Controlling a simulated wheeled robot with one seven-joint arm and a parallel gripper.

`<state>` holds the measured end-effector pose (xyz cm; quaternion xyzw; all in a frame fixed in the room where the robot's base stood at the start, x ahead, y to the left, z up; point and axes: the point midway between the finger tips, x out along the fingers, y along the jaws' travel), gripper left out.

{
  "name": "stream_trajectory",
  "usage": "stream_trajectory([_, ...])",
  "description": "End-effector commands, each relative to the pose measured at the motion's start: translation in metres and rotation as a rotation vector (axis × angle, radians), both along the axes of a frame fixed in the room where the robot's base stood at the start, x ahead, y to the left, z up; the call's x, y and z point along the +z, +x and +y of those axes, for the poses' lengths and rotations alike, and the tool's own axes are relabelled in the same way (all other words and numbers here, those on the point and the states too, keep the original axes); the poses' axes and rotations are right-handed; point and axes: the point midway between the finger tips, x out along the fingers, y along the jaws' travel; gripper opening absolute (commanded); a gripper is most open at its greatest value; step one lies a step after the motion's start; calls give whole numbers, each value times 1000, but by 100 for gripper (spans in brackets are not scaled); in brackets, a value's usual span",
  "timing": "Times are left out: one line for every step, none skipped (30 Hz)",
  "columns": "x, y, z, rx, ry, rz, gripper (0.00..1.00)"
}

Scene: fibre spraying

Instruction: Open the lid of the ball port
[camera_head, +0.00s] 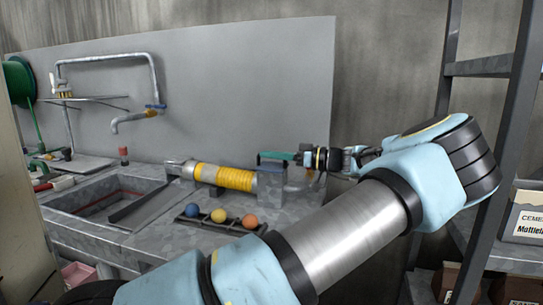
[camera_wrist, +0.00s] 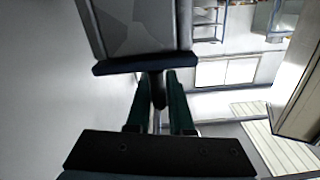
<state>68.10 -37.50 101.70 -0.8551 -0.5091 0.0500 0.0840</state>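The ball port appears as a grey metal box (camera_head: 272,186) at the right end of the counter, beyond my arm. A dark bar (camera_wrist: 112,67) runs along its edge in the wrist view, with a short dark stem (camera_wrist: 157,88) standing out from it. I take the bar and stem to be the lid and its handle. My gripper (camera_wrist: 159,84) has teal fingers, one on each side of the stem, with little or no gap at the tips. In the head view my gripper (camera_head: 262,157) reaches in from the right above the box. The port's opening is hidden.
A yellow-wrapped cylinder (camera_head: 222,176) lies left of the box. A dark rack (camera_head: 195,226) holds a blue ball (camera_head: 192,211), a yellow ball (camera_head: 218,215) and an orange ball (camera_head: 250,221). A sink (camera_head: 75,203) is at left; a shelf rack (camera_head: 480,67) stands at right.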

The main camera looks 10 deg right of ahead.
Motion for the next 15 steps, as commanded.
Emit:
stream_trajectory([0, 0, 0, 0, 0, 0, 13])
stream_trajectory([0, 0, 0, 0, 0, 0, 10])
stream_trajectory([0, 0, 0, 0, 0, 0, 5])
stream_trajectory([0, 0, 0, 0, 0, 0, 2])
stream_trajectory([0, 0, 0, 0, 0, 0, 0])
stream_trajectory([0, 0, 0, 0, 0, 0, 0])
stream_trajectory([0, 0, 0, 1, 0, 0, 0])
stream_trajectory([0, 0, 0, 1, 0, 0, 0])
stream_trajectory([0, 0, 0, 1, 0, 0, 0])
stream_trajectory([0, 0, 0, 1, 0, 0, 0])
stream_trajectory([0, 0, 0, 1, 0, 0, 0])
stream_trajectory([0, 0, 0, 1, 0, 0, 0])
stream_trajectory([0, 0, 0, 1, 0, 0, 0])
stream_trajectory([0, 0, 0, 1, 0, 0, 0])
stream_trajectory([0, 0, 0, 1, 0, 0, 0])
